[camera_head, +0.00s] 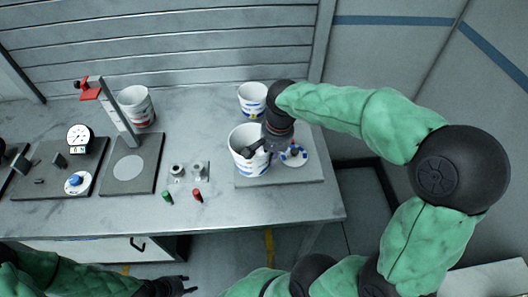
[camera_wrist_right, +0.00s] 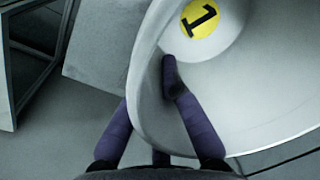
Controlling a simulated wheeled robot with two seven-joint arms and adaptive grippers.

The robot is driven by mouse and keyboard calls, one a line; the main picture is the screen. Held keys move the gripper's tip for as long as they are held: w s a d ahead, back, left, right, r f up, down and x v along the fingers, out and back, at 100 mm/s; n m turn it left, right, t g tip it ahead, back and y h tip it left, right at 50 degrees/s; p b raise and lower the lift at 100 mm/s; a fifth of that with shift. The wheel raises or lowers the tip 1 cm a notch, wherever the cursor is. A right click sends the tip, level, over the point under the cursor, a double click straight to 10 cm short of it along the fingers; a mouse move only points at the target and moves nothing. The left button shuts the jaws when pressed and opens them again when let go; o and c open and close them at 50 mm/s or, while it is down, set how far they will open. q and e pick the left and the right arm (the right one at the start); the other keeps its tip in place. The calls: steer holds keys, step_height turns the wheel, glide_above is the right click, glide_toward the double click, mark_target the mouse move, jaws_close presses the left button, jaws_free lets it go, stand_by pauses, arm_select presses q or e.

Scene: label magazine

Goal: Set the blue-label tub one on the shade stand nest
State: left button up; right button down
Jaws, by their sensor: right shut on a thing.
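The white tub (camera_head: 247,162) with a blue and orange label is in my right gripper (camera_head: 262,146), above or on a grey board at the right of the table; I cannot tell if it touches the board. In the right wrist view my right gripper (camera_wrist_right: 150,95) is shut on the wall of the tub (camera_wrist_right: 215,85), one finger inside and one outside. A yellow sticker marked 1 (camera_wrist_right: 200,18) shows inside the tub. A stand with a red head (camera_head: 120,115) has a pale round spot (camera_head: 128,168) on its dark base. My left gripper (camera_head: 183,287) is empty and open at the bottom edge.
A red-label tub (camera_head: 136,106) stands behind the stand. A dial gauge (camera_head: 79,137) is at left. Small metal cups (camera_head: 187,172) and green and red pieces lie mid-table. A round disc (camera_head: 296,155) sits on the grey board (camera_head: 300,176).

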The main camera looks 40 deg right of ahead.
steer(key=w+d+f+b, duration=0.1)
steer(key=w+d+f, duration=0.3)
steer(key=w+d+f+b, duration=0.1)
steer(key=w+d+f, duration=0.3)
steer(key=w, duration=0.1)
steer(key=shift+f, duration=0.3)
steer(key=shift+w+d+f, duration=0.1)
steer(key=shift+w+f, duration=0.1)
steer(key=shift+f, duration=0.1)
steer(key=shift+w+d+f+b, duration=0.15)
steer(key=shift+f+b, duration=0.3)
steer(key=shift+f, duration=1.3)
steer(key=shift+f, duration=0.2)
steer(key=c, duration=1.4)
jaws_free()
